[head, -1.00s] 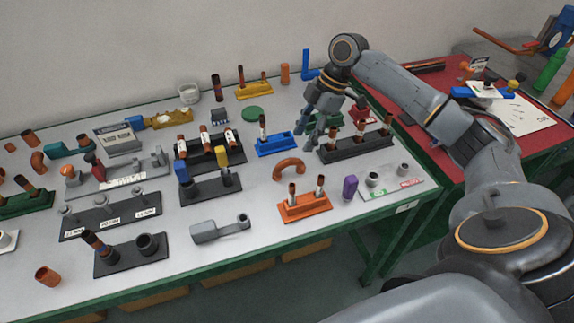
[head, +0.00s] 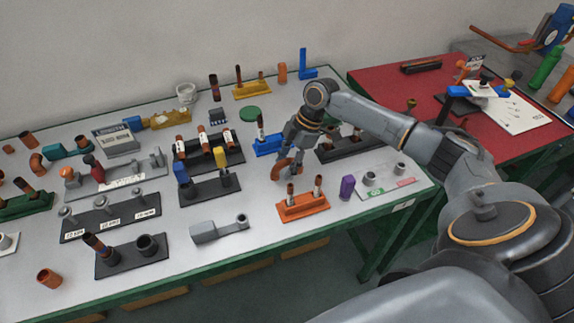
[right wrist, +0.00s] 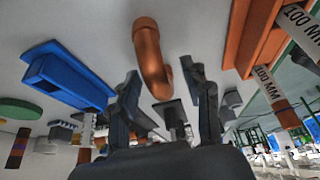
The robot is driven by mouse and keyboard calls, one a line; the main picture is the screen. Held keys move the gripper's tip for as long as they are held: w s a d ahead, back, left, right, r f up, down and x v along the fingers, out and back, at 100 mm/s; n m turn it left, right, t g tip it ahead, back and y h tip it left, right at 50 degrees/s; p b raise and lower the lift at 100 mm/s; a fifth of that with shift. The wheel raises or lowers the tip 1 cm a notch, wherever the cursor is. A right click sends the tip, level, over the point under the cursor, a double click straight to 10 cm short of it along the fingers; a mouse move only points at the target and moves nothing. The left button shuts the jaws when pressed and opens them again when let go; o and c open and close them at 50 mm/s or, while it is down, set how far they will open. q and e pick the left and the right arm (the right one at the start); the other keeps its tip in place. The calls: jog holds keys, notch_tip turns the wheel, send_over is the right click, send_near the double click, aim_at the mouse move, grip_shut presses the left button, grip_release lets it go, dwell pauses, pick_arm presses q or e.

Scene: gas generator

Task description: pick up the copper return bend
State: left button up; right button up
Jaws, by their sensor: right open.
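The copper return bend (head: 284,173), a U-shaped copper tube, lies on the grey table behind the orange stand. My right gripper (head: 289,160) is right over it in the head view and partly covers it. In the right wrist view the return bend (right wrist: 148,52) shows just beyond and between the two spread fingers of my right gripper (right wrist: 165,78). The gripper is open, and I cannot tell whether a finger touches the bend. My left gripper is not in view.
The orange stand (head: 303,208) with two upright copper tubes is close in front of the bend. A blue block (head: 268,146) stands behind to the left, and a black rack (head: 350,148) to the right. A purple block (head: 347,187) is nearby. Bare table lies left of the bend.

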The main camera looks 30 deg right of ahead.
jog(key=shift+c, duration=0.9)
grip_shut()
jog(key=shift+r, duration=0.1)
